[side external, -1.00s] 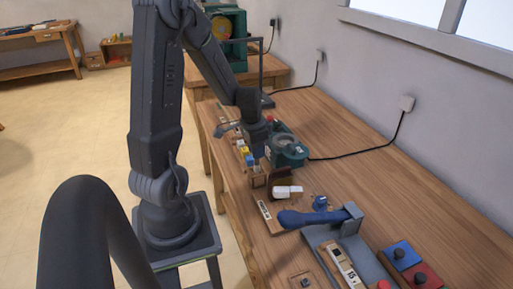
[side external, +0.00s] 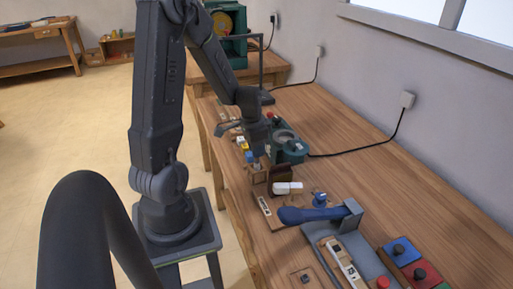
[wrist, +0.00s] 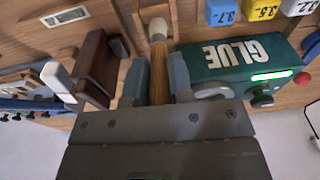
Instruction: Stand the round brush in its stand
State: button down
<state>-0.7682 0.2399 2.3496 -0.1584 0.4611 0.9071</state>
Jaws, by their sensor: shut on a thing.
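My gripper (wrist: 158,72) is shut on the wooden handle of the round brush (wrist: 159,58) in the wrist view. The brush has a pale rounded head (wrist: 157,28) beyond the fingertips. A small wooden block (wrist: 157,11), which looks like the stand, lies just beyond the head. Whether the brush touches it or sits in it, I cannot tell. In the side view my gripper (side external: 260,158) points down over the small wooden pieces, close to the green glue machine. The brush is too small and hidden to make out there.
The green glue machine (wrist: 232,65) is close on the right in the wrist view. A dark brown block (wrist: 101,62) with a white piece stands close on the left. Numbered cubes (wrist: 262,10) are at the upper right. The bench's wall side (side external: 360,165) is clear.

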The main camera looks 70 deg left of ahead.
jog(key=shift+f, duration=1.75)
dwell(1.3)
dwell(0.4)
jog(key=c, duration=0.5)
grip_release()
jog(key=shift+r, duration=3.55)
